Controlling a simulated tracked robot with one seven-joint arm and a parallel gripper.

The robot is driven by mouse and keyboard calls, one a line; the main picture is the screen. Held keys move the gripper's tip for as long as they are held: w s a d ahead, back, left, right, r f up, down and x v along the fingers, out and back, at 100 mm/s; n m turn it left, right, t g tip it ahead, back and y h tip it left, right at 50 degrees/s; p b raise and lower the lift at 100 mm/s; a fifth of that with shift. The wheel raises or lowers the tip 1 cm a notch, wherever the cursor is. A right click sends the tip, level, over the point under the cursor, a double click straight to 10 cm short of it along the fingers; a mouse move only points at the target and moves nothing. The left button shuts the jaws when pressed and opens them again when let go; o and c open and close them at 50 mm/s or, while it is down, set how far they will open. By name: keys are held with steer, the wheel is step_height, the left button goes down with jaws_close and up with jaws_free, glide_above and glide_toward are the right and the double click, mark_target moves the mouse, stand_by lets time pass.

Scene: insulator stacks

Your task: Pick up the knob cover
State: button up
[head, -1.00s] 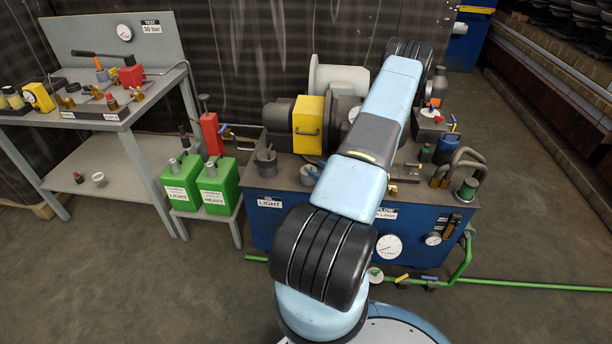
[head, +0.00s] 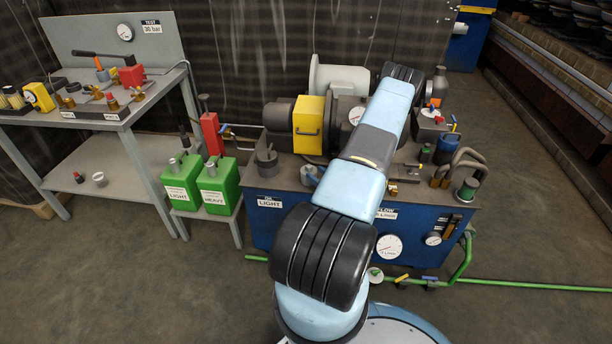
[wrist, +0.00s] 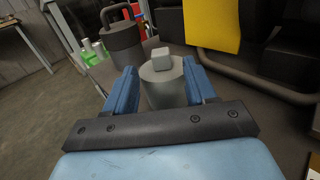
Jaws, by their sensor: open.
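A grey cylinder with a small squared knob on top, which looks like the knob cover (wrist: 162,80), stands upright on the dark bench top in the wrist view. My gripper (wrist: 158,72) is open, with one blue finger on each side of it. I cannot tell whether the fingers touch it. Its lower part is hidden behind the gripper's dark crossbar. In the head view a grey cylinder (head: 308,177) near the front left edge of the blue unit appears to be the same thing. My arm hides most of the gripper there.
A dark grey pot with a handle (wrist: 124,45) stands just beyond to the left. A yellow block (wrist: 212,25) and black frame are at the right. In the head view green cans (head: 200,185) stand left of the blue unit (head: 290,232). A test bench (head: 110,115) is further left.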

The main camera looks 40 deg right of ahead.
mark_target(311, 168)
steer(key=shift+w+d+r, duration=0.1)
steer(key=shift+w, duration=1.3)
steer(key=shift+w+d+r, duration=0.1)
steer(key=shift+w, duration=1.25)
steer(key=shift+c, duration=0.2)
jaws_close()
